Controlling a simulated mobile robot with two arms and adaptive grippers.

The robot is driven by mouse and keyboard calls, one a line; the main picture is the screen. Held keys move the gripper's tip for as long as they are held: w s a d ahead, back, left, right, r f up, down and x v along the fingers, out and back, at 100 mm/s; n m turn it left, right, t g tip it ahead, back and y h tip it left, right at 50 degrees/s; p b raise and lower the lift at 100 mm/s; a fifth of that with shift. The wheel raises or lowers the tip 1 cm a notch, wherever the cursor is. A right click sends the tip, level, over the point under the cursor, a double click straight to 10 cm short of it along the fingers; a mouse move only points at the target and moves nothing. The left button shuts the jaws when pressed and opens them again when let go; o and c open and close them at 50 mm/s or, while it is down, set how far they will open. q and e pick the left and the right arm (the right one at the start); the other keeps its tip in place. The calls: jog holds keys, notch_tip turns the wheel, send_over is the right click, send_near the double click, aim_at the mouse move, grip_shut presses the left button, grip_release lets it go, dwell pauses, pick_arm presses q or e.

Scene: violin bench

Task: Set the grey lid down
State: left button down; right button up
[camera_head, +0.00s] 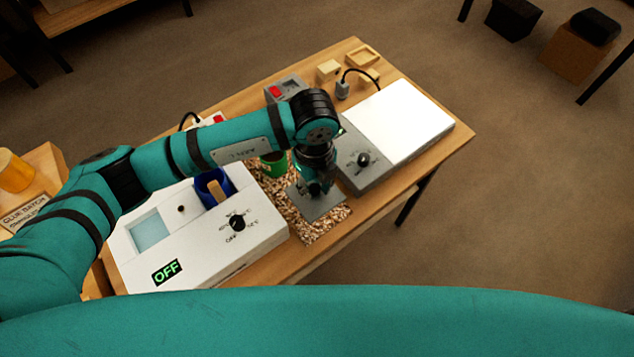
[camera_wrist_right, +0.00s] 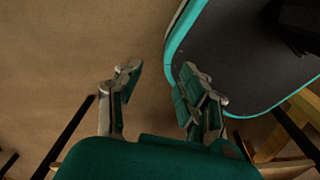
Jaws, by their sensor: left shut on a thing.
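The grey lid (camera_head: 322,205) is a flat square plate in the head view. It is under my left gripper (camera_head: 316,187), above or on the speckled cork-like mat (camera_head: 311,229); I cannot tell whether it touches the mat. My left gripper points down and is shut on the lid, its fingertips partly hidden by the wrist. My right gripper (camera_wrist_right: 160,90) shows in the right wrist view, open and empty, with its fingers well apart over the floor.
A white device (camera_head: 197,240) with a dial, an "OFF" display and a blue container (camera_head: 214,186) stands left of the mat. A grey device (camera_head: 375,172) with a dial and bright white panel (camera_head: 398,119) stands right. A green cup (camera_head: 273,165) is close behind the gripper.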

aim_at(313, 189)
pick_arm(q)
jog(key=f, duration=0.3)
jog(key=shift+s+a+f+p, duration=0.2)
jog(key=shift+f+p, duration=0.15)
jog(key=shift+f, duration=0.45)
notch_tip(313, 189, down, 2)
jog(key=shift+f+p, duration=0.2)
jog(key=shift+p, duration=0.15)
jog(key=shift+w+f, duration=0.1)
jog(key=shift+f, duration=0.3)
pick_arm(e)
jog(key=shift+s+a+r, duration=0.1)
jog(key=shift+a+r, duration=0.1)
jog(key=shift+r, duration=0.25)
jog(key=shift+a+r, duration=0.15)
jog(key=shift+r, duration=0.3)
pick_arm(q)
jog(key=shift+f, duration=0.15)
jog(key=c, duration=1.1)
grip_release()
pick_arm(e)
jog(key=shift+f, duration=0.1)
